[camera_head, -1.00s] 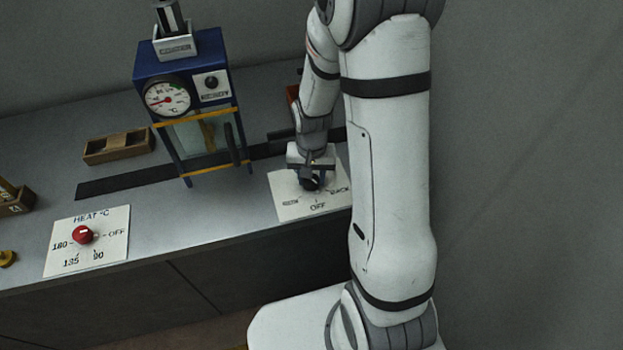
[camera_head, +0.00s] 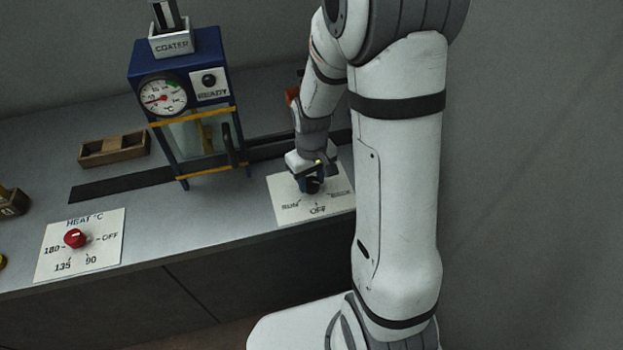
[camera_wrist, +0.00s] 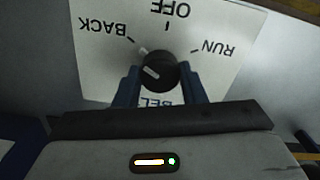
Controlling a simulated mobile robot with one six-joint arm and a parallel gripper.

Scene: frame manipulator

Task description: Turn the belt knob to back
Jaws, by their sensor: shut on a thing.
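The dark round belt knob (camera_wrist: 161,65) sits on a white label plate (camera_wrist: 105,70) that reads BACK, OFF and RUN, upside down in the wrist view. The belt word is partly hidden by my gripper. A pale tip on the knob's upper-left edge faces the BACK tick, and a short white bar shows on its cap. My gripper (camera_wrist: 160,80) has its blue fingers on either side of the knob and is shut on it. In the head view the knob (camera_head: 313,187) shows under my gripper, on its plate (camera_head: 290,212).
A blue coater frame (camera_head: 180,62) with a temperature dial (camera_head: 162,96) stands left of my arm. A heat plate (camera_head: 108,247) with a red knob (camera_head: 75,238) lies at the front left. A wooden tray (camera_head: 115,149) stands behind it. A dark belt strip (camera_head: 125,184) crosses the counter.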

